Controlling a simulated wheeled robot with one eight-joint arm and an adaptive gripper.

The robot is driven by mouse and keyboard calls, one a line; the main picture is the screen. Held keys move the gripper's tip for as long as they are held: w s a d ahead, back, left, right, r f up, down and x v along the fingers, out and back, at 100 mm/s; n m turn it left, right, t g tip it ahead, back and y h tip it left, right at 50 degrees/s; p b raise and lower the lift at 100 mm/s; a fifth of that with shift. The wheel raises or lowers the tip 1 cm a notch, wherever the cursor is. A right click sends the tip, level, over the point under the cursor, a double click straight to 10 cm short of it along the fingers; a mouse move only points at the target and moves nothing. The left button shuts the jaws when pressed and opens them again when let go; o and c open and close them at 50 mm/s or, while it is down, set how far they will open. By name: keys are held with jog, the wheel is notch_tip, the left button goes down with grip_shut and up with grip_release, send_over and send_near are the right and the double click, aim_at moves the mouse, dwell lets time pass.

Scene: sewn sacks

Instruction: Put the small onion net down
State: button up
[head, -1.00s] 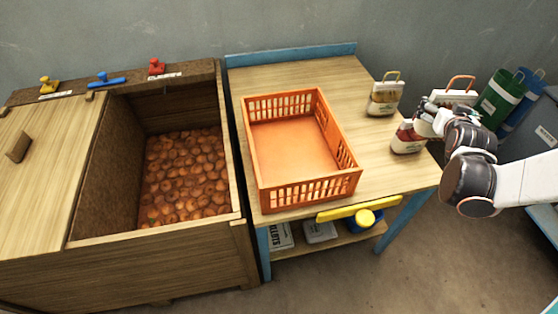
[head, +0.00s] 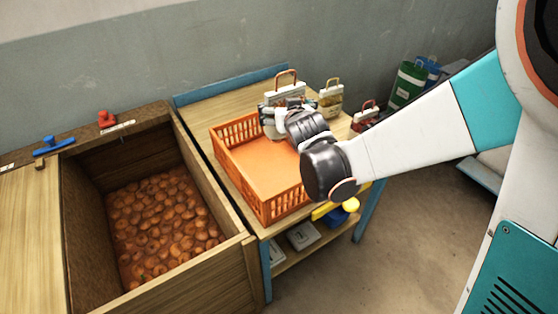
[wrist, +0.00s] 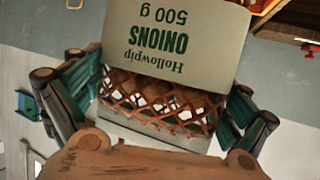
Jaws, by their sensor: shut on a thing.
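The small onion net (wrist: 160,100) hangs under a pale card reading "Hollowpip ONIONS 500 g" in the wrist view; brown onions show through its reddish mesh. In the head view its card and orange-brown handle (head: 286,77) stand up above my gripper (head: 285,115). My gripper is shut on the net, with a finger on each side of it in the wrist view (wrist: 155,103). The net is at the back right of the orange crate (head: 262,212). My wrist hides its lower part, so I cannot tell whether it touches anything.
The visible crate floor is bare. Two other handled bags stand on the table's right, a pale one (head: 331,98) and a red one (head: 367,113). Left of the table is a deep wooden bin (head: 215,205) of onions. Green and blue bags (head: 408,84) stand behind.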

notch_tip(320, 180, down, 18)
jog(key=b, duration=1.2)
jog(key=shift+f, duration=0.3)
jog(key=shift+f, duration=0.2)
jog(key=o, duration=1.1)
